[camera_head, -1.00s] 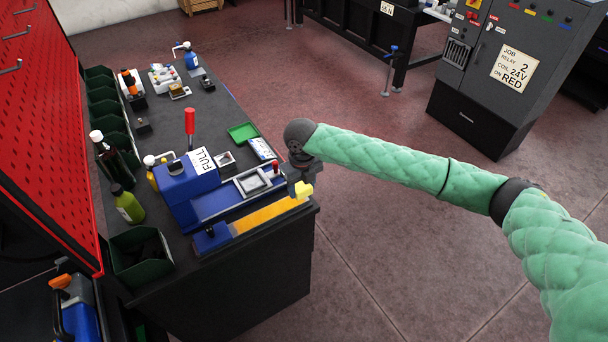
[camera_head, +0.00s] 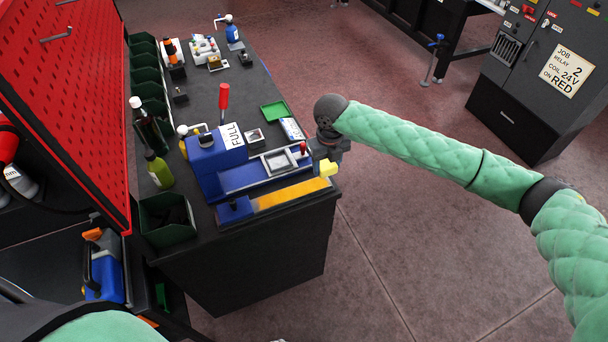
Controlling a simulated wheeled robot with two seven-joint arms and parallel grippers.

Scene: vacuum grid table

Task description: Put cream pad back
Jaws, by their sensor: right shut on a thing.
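A small pale yellow block (camera_head: 326,169), the only cream-like piece I can make out, is at the right end of the orange-yellow strip (camera_head: 290,193) on the bench's front corner. My right gripper (camera_head: 325,160) points down over it and is shut on it. The fingertips are small and partly hidden, and I cannot tell whether the block touches the strip. The blue machine (camera_head: 212,165) with a red lever and a "FULL" label stands just left of the gripper. My left gripper is out of view; only part of my left arm shows at the bottom left.
The dark bench (camera_head: 200,240) holds a green tray (camera_head: 274,111), a grey square frame (camera_head: 279,162), bottles (camera_head: 158,170) and green bins (camera_head: 167,220). A red pegboard (camera_head: 75,95) rises on the left. The floor right of the bench is clear up to a grey cabinet (camera_head: 535,75).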

